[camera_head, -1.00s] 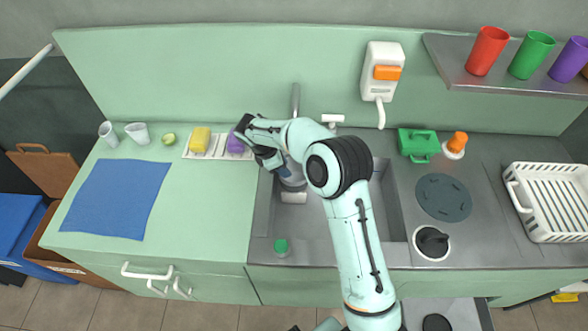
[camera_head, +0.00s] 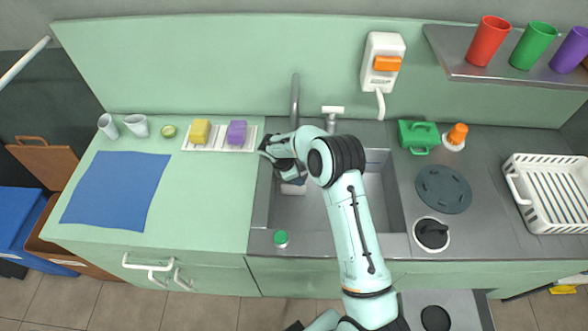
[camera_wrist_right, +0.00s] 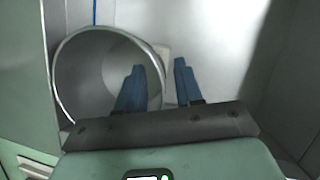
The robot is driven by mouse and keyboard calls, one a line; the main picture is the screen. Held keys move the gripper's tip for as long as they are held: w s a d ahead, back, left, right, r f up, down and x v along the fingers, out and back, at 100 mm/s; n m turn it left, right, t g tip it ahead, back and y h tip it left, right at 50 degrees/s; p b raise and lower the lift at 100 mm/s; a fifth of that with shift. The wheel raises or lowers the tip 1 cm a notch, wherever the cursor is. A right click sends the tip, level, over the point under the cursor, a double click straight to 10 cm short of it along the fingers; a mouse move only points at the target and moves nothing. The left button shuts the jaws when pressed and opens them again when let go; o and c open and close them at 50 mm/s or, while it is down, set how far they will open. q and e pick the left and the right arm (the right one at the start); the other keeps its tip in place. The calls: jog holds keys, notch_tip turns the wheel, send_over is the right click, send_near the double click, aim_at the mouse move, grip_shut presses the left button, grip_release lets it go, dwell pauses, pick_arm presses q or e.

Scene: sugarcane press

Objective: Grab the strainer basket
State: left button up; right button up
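A round grey metal container (camera_wrist_right: 88,75), likely the strainer basket, lies in the sink in the right wrist view, its open mouth and rim facing the camera. In the head view my right arm and gripper cover it. My right gripper (camera_wrist_right: 158,65) is over the sink's left part, also seen in the head view (camera_head: 290,178). Its two blue fingers are apart. The left finger overlaps the container's mouth and the right one is outside its rim, so the right wall appears between them. I cannot tell whether they touch it. My left gripper is not in view.
The sink (camera_head: 310,225) has a tap (camera_head: 295,100) behind it. A white block (camera_head: 293,189) lies in the sink. A green-capped item (camera_head: 281,239) stands at its front left. Yellow (camera_head: 200,132) and purple (camera_head: 237,133) sponges sit left. A white rack (camera_head: 546,215) stands far right.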

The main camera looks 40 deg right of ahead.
grip_shut()
dwell(0.3)
